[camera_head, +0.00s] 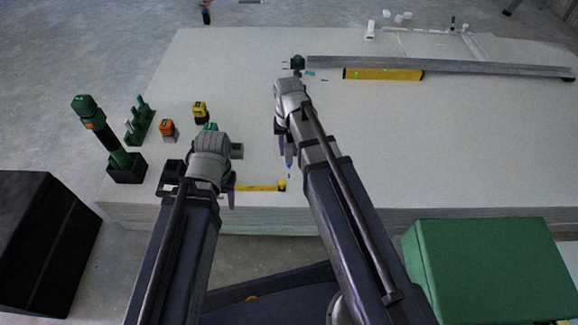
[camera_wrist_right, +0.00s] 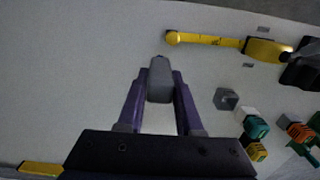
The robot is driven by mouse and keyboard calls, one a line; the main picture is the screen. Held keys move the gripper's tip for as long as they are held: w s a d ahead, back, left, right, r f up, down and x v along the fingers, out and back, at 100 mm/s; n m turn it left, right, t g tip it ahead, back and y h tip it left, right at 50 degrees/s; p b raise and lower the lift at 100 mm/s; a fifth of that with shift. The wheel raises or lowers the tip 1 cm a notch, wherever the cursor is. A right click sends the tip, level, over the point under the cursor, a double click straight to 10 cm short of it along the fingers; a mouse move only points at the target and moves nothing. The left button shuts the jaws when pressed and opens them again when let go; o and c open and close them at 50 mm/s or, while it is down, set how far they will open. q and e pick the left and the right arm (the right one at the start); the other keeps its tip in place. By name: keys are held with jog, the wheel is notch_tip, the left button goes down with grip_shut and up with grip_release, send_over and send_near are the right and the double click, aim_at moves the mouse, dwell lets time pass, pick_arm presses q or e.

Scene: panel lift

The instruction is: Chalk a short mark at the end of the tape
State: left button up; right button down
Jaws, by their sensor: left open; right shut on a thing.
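The yellow tape (camera_head: 258,187) lies on the pale panel near its front edge, and its rounded end (camera_head: 282,184) points right. The tape also shows in the right wrist view (camera_wrist_right: 208,40), with its end at the left and a wider yellow body (camera_wrist_right: 262,50) at the right. My right gripper (camera_head: 288,158) is above the panel, just behind the tape's end, shut on a grey piece that looks like the chalk (camera_wrist_right: 160,80).
A dark green tool in a black holder (camera_head: 126,172), a green rack (camera_head: 139,125), an orange block (camera_head: 167,128) and a yellow block (camera_head: 200,109) stand at the left. A yellow level (camera_head: 383,74) and long grey bar (camera_head: 440,67) lie at the back. The panel's right middle is clear.

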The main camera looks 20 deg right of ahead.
jog(key=f, duration=0.1)
jog(key=w+f+b, duration=0.1)
jog(key=f, duration=0.1)
jog(key=shift+w+d+f+b, duration=0.2)
jog(key=shift+d+b, duration=0.05)
jog(key=shift+b, duration=0.05)
pick_arm(q)
notch_tip(320, 180, down, 3)
jog(key=shift+f, duration=0.15)
pick_arm(e)
jog(key=shift+r, duration=0.1)
pick_arm(q)
jog(key=shift+f+b, duration=2.85)
jog(key=shift+f, duration=0.05)
pick_arm(e)
jog(key=shift+f, duration=2.9)
pick_arm(q)
jog(key=shift+f+b, duration=0.6)
jog(key=shift+b, duration=0.05)
pick_arm(e)
jog(key=shift+f, duration=0.6)
jog(key=shift+w+d, duration=0.25)
jog(key=shift+w, duration=0.65)
jog(key=shift+w, duration=0.1)
jog(key=shift+w+d, duration=0.25)
jog(key=shift+w, duration=0.5)
